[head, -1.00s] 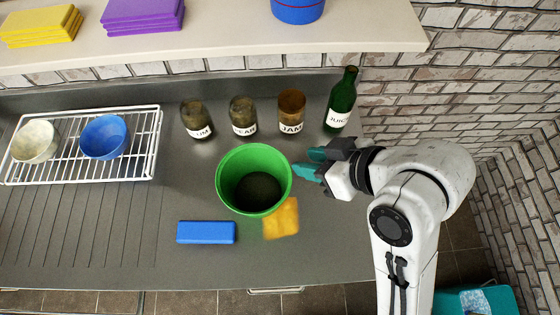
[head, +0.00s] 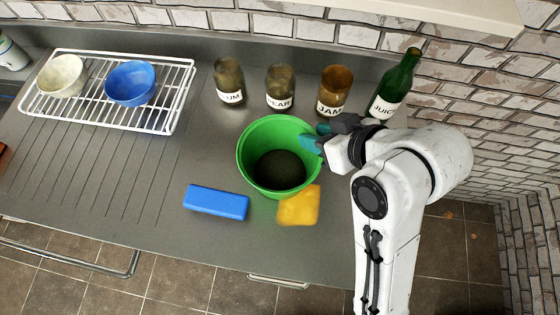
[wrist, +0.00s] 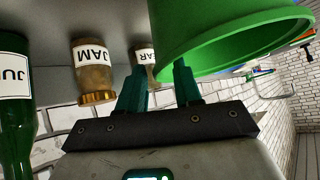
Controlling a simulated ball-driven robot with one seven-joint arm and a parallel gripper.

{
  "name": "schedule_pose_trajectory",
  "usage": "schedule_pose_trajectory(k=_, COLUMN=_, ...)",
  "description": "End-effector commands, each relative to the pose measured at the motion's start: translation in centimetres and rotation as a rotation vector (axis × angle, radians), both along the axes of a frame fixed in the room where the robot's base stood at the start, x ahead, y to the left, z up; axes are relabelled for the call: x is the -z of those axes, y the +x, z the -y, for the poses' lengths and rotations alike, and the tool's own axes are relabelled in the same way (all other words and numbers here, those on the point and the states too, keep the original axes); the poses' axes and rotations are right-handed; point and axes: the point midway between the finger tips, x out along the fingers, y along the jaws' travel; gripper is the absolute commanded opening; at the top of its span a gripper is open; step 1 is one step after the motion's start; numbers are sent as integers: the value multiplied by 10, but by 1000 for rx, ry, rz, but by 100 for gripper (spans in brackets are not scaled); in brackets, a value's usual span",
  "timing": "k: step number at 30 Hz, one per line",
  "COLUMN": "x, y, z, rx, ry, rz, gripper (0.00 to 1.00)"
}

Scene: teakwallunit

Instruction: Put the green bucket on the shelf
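The green bucket (head: 247,158) stands upright and empty on the grey counter. It fills the upper right of the wrist view (wrist: 190,25). My gripper (head: 313,138) is at the bucket's right rim, with its teal fingers spread apart. In the wrist view (wrist: 156,72) the right finger's tip is partly hidden at the rim, and the left finger is outside the bucket. I cannot tell whether either finger touches the wall. The shelf (head: 440,9) shows only as a pale edge at the top right.
Behind the bucket stand a plum jar (head: 229,80), a pear jar (head: 280,86), a jam jar (head: 334,88) and a juice bottle (head: 396,85). A blue block (head: 216,201) and yellow cloth (head: 299,206) lie in front. A white rack (head: 178,110) with bowls is left.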

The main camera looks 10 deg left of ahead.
Motion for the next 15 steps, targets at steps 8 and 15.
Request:
schedule_pose_trajectory(k=8, x=16, y=10, z=-12, rx=1, ry=-1, rz=0, gripper=34)
schedule_pose_trajectory(k=15, x=16, y=10, z=-12, rx=1, ry=0, rz=1, gripper=28)
